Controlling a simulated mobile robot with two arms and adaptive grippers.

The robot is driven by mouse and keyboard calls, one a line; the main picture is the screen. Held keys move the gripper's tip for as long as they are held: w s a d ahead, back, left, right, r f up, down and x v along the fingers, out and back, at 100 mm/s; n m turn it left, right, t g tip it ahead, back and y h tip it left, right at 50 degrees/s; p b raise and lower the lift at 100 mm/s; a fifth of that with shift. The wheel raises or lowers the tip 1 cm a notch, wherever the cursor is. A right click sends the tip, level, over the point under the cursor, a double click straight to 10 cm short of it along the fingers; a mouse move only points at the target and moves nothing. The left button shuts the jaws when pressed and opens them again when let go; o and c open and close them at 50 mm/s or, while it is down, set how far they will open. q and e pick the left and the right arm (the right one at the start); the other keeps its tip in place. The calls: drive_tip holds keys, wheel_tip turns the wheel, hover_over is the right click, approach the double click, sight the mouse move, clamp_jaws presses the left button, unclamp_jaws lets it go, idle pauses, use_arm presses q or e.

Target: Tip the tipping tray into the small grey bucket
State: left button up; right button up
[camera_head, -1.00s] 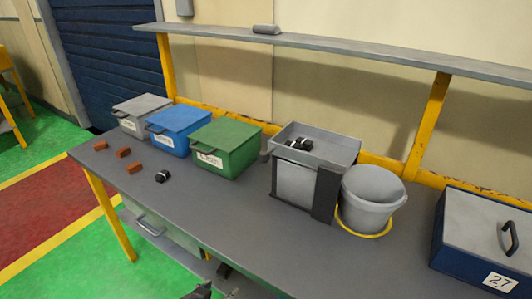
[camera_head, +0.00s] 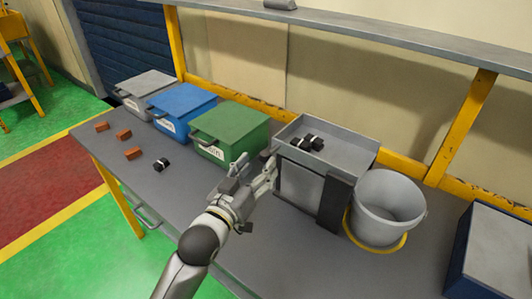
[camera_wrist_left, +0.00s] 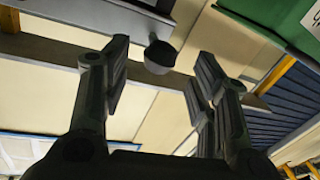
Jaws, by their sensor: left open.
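The tipping tray (camera_head: 350,155) is a grey open tray on a stand, left of the bucket. It is level and holds a few black parts with white bands (camera_head: 306,143). The small grey bucket (camera_head: 378,228) stands upright to its right, inside a yellow ring, and looks empty. My left gripper (camera_head: 270,166) is open at the tray's left side, beside the green bin. In the left wrist view a dark round knob (camera_wrist_left: 160,57) on a grey edge shows between and beyond the open fingers (camera_wrist_left: 160,78). I cannot tell whether they touch it. My right gripper is out of view.
Grey (camera_head: 146,86), blue (camera_head: 182,106) and green (camera_head: 230,130) lidded bins stand left of the tray. Several brown blocks (camera_head: 124,134) and one black part (camera_head: 161,164) lie at the left front. A blue case (camera_head: 490,255) is at the right. A shelf (camera_head: 400,45) runs above.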

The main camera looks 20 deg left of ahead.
sight(262, 162)
use_arm(q)
drive_tip(key=shift+w+d+p, duration=0.2)
drive_tip(key=shift+w, duration=1.05)
drive_tip(key=shift+w+d+p, duration=0.15)
drive_tip(key=shift+w+d, duration=0.05)
drive_tip(key=shift+w, duration=1.05)
drive_tip(key=shift+s, duration=0.1)
clamp_jaws()
